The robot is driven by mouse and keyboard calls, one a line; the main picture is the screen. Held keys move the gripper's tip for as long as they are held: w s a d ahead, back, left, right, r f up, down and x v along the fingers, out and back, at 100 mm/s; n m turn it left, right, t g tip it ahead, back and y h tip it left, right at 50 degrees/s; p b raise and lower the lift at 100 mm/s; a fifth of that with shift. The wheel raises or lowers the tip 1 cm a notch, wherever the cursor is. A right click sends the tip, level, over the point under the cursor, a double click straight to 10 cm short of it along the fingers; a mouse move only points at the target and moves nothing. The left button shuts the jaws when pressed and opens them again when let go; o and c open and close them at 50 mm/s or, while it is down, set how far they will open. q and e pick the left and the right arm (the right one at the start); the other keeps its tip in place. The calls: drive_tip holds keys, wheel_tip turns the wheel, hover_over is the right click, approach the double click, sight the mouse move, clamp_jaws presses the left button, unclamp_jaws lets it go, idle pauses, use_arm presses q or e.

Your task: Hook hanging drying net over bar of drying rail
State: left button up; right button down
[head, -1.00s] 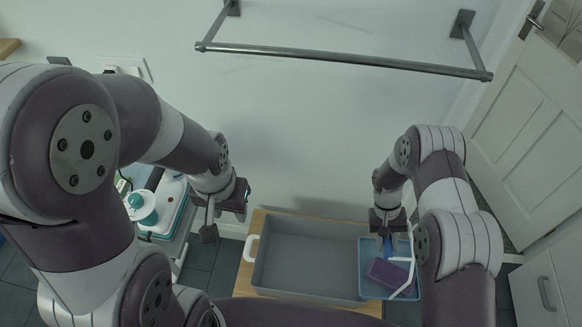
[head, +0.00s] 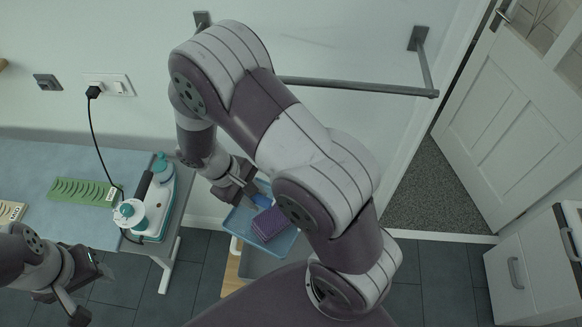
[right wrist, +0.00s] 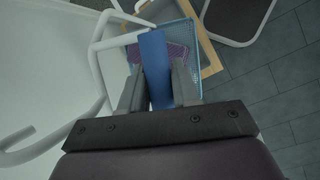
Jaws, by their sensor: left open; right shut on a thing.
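The drying rail's grey bar (head: 360,87) is fixed to the wall at the top of the head view; my right arm hides its left part. My right gripper (head: 240,190) is shut on the blue tab (right wrist: 155,70) of the drying net, below the bar. My left gripper (head: 92,292) is open and empty at the lower left.
A blue-topped table (head: 40,160) at left carries a teal-and-white device (head: 160,195) and a green ribbed mat (head: 80,191). A white door (head: 500,130) stands at right.

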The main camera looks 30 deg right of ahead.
drive_tip(key=s+d+r+n+t+h+p, duration=0.1)
drive_tip(key=s+d+r+n+p, duration=0.1)
drive_tip(key=s+r+p, duration=0.5)
drive_tip(key=s+d+r+n+t+p, duration=0.15)
drive_tip(key=s+r, duration=0.35)
drive_tip(key=r, duration=0.6)
use_arm(q)
wheel_tip(320, 180, up, 6)
drive_tip(key=b, duration=0.4)
use_arm(e)
drive_tip(key=w+d+f, duration=0.4)
drive_tip(key=w+d, duration=0.5)
drive_tip(key=w, duration=0.3)
drive_tip(key=shift+d+f+n+g, duration=0.25)
drive_tip(key=shift+d+n+g, duration=0.1)
use_arm(q)
drive_tip(key=shift+d, duration=0.1)
use_arm(e)
drive_tip(key=shift+w, duration=0.1)
